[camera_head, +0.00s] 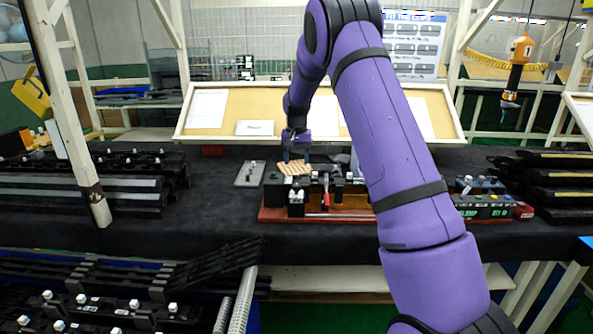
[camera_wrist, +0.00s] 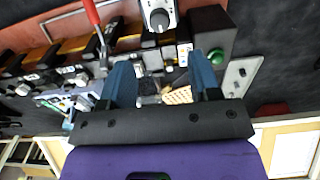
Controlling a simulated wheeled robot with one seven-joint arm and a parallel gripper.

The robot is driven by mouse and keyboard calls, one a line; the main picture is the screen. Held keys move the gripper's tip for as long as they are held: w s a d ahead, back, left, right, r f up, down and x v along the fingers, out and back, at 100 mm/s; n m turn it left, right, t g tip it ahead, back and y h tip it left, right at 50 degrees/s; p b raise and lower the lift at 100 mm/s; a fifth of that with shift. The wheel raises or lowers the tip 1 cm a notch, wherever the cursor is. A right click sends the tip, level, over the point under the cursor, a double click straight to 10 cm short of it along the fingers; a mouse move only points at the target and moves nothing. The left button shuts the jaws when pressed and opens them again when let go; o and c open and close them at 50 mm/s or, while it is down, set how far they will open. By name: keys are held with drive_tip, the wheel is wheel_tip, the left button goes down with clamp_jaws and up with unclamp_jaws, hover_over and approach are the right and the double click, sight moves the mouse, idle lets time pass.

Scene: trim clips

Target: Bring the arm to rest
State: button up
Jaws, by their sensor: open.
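My gripper (camera_head: 296,155) hangs at the end of my purple arm over the back part of the black-covered table (camera_head: 222,223). In the wrist view my gripper (camera_wrist: 165,82) shows two blue fingers set wide apart, with no object clamped between them. Beyond and below the fingers is a tan perforated piece (camera_wrist: 178,96), which also shows in the head view (camera_head: 295,168). The fixture with black blocks and a reddish base (camera_head: 275,214) stands just in front of my gripper. My arm hides part of the fixture's right side.
A grey plate (camera_head: 250,174) lies left of the fixture. Stacked black rails (camera_head: 80,188) fill the table's left, and more dark trays (camera_head: 560,175) the right. A framed board (camera_head: 225,110) stands behind. A red-handled lever (camera_wrist: 91,14) rises from the fixture.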

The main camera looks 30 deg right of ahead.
drive_tip(key=shift+r, duration=0.5)
drive_tip(key=s+a+r+n+t, duration=0.1)
drive_tip(key=s+a+r+n, duration=0.1)
drive_tip(key=s+a+r, duration=0.5)
drive_tip(key=s+a+r+n+t, duration=0.1)
drive_tip(key=s+a+r, duration=0.3)
drive_tip(key=s+r, duration=0.75)
drive_tip(key=s+a+n+t, duration=0.1)
drive_tip(key=s+a+n, duration=0.1)
drive_tip(key=s, duration=1.1)
drive_tip(key=s+a+n+t, duration=0.2)
drive_tip(key=s+a, duration=0.3)
drive_tip(key=s, duration=0.8)
drive_tip(key=shift+s+a+f, duration=0.2)
drive_tip(key=shift+f, duration=0.15)
